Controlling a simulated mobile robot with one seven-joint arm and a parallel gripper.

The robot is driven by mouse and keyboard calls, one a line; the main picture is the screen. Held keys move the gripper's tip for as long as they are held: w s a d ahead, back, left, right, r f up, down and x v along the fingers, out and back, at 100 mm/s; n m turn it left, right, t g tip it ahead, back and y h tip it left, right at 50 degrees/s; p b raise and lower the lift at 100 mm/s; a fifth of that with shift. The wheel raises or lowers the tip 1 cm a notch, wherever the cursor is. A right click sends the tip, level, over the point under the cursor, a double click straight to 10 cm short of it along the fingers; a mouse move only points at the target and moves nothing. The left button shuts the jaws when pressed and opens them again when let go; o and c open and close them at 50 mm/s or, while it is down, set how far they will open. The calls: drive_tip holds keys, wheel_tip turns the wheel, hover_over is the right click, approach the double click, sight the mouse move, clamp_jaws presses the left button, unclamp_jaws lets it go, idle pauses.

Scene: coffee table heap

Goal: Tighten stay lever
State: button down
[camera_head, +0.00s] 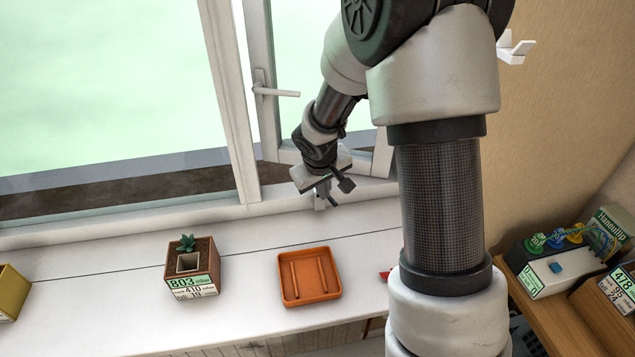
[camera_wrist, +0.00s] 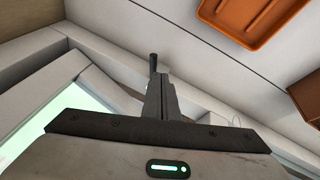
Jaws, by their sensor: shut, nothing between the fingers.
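My gripper (camera_head: 324,196) reaches down to the window sill at the foot of the open window sash. In the wrist view its dark fingers (camera_wrist: 160,92) are together, with nothing between them. A short dark rod with a rounded end (camera_wrist: 153,61) shows just past the fingertips; it looks like the stay lever. I cannot tell whether the fingers touch it. In the head view a small pale fitting (camera_head: 318,205) stands under the gripper on the sill, and the gripper partly hides it. The window sash (camera_head: 262,90) stands ajar, with a white handle (camera_head: 275,92) on its frame.
On the white sill stand a planter with a succulent (camera_head: 191,266), an orange tray (camera_head: 308,276) and a yellow box (camera_head: 10,293) at the left edge. My arm hides part of the sill. A wooden shelf (camera_head: 556,322) with boxes is at the right.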

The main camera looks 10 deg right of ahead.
sight(333, 201)
drive_tip(key=shift+w+d+f, duration=0.15)
drive_tip(key=shift+d+f, duration=0.35)
drive_tip(key=shift+f, duration=0.05)
drive_tip(key=shift+d, duration=0.1)
drive_tip(key=shift+w+d+f+n+p, duration=0.1)
drive_tip(key=shift+d+f+n+p, duration=0.1)
drive_tip(key=shift+d+n+p, duration=0.35)
drive_tip(key=shift+d+f+b, duration=0.15)
drive_tip(key=shift+d+b, duration=0.15)
drive_tip(key=shift+f, duration=0.1)
